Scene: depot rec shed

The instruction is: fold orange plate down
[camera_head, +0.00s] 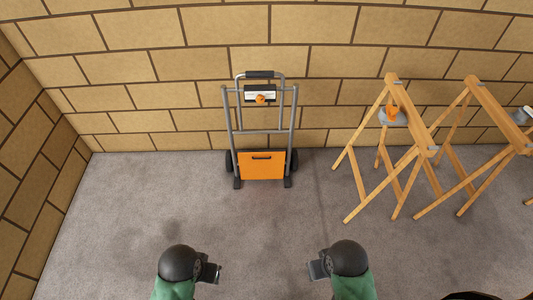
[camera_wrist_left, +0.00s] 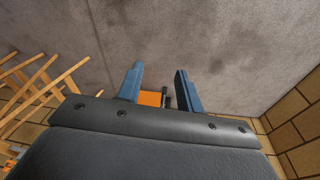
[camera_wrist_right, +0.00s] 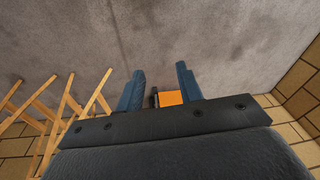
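The orange plate (camera_head: 262,166) is at the foot of a grey hand truck (camera_head: 237,118) that stands upright by the back wall. The plate is upright, flat against the lower frame, with a dark handle slot (camera_head: 261,157) near its top edge. My left gripper (camera_head: 215,272) and my right gripper (camera_head: 314,269) are both well in front of the hand truck, apart from it. In the left wrist view the blue fingers (camera_wrist_left: 157,85) are spread and empty. In the right wrist view the fingers (camera_wrist_right: 160,88) are also spread and empty. The plate shows small beyond both pairs of fingers.
Wooden sawhorses (camera_head: 400,150) stand to the right of the hand truck, with a small grey and orange item (camera_head: 392,115) by one. Brick walls (camera_head: 150,65) close the back and left. The grey floor (camera_head: 250,225) between me and the hand truck is clear.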

